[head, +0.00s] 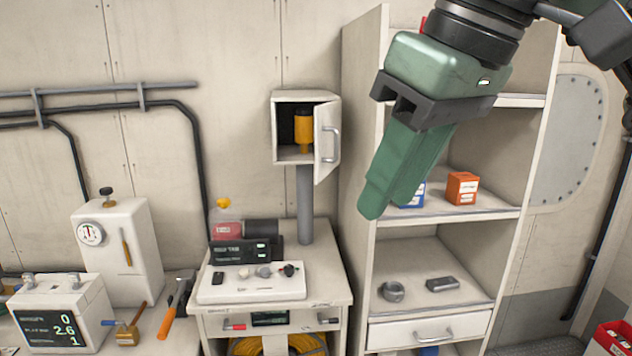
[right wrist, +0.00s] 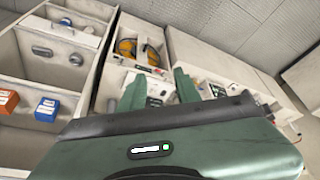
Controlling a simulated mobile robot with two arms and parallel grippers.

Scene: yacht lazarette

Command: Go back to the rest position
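My right gripper (head: 388,200) is green with a dark collar. It hangs in front of the open shelf unit in the head view, fingers pointing down and left. In the right wrist view its two green fingers (right wrist: 158,82) stand apart with nothing between them, so it is open and empty. My left gripper is not in view.
The shelf unit (head: 364,150) holds an orange box (head: 461,188), a blue box (head: 413,196) partly hidden by my gripper, and a grey ring (head: 392,291). A small wall cabinet (head: 304,97) has its door ajar. A workbench (head: 322,262) stands below it.

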